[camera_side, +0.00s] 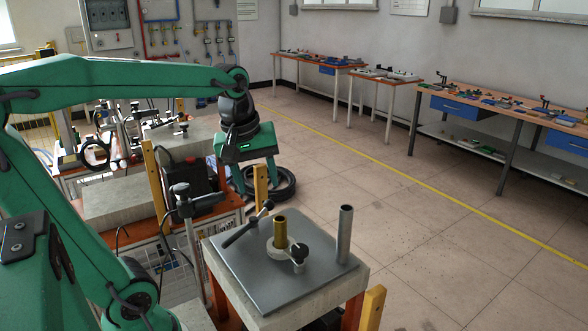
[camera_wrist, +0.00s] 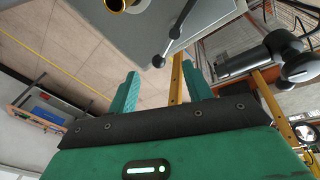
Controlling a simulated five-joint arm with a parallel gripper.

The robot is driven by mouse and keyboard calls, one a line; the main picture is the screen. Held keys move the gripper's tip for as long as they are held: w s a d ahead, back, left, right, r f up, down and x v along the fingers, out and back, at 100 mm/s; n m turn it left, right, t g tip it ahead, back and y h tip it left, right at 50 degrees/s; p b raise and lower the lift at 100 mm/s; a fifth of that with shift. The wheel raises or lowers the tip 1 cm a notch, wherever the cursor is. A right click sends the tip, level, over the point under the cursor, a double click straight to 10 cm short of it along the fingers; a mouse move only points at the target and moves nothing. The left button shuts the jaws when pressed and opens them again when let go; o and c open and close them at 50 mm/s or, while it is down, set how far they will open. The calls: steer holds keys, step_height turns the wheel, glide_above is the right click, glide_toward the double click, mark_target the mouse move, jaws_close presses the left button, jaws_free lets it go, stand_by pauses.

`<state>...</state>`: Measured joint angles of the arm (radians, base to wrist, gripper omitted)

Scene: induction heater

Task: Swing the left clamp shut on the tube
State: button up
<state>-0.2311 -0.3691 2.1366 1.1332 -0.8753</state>
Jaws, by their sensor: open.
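A brass tube (camera_side: 281,229) stands upright in a pale round collar (camera_side: 278,250) on a grey plate (camera_side: 250,277); its open end shows at the top of the wrist view (camera_wrist: 118,4). The left clamp (camera_side: 247,225), a dark lever with knobbed ends, points away from the tube and appears apart from it. The lever also shows in the wrist view (camera_wrist: 174,34), its knob just beyond my fingers. A second clamp (camera_side: 299,254) lies against the collar on the right. My gripper (camera_side: 260,186) is open and empty, above and behind the plate, apart from the lever.
A grey upright post (camera_side: 345,235) stands at the plate's right edge. Yellow posts (camera_side: 261,187) rise around the stand. A grey cylindrical device on a stalk (camera_side: 190,200) is left of the plate. Benches line the far wall. The floor to the right is clear.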

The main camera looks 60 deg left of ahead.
mark_target(266, 201)
steer(key=n, duration=0.1)
steer(key=w+a+n, duration=0.1)
steer(key=a+n, duration=0.1)
steer(key=shift+w+a+r+n+g, duration=0.2)
steer(key=shift+w+n+g, duration=0.1)
steer(key=shift+g, duration=0.1)
steer(key=shift+w+d+f, duration=0.1)
steer(key=shift+w+f, duration=0.1)
steer(key=shift+f, duration=1.1)
steer(key=shift+w+d+f, duration=0.1)
steer(key=shift+w+f, duration=0.15)
steer(key=shift+f, duration=1)
steer(key=shift+w+f, duration=0.2)
steer(key=shift+f, duration=1.1)
steer(key=shift+c, duration=0.2)
steer(key=c, duration=1)
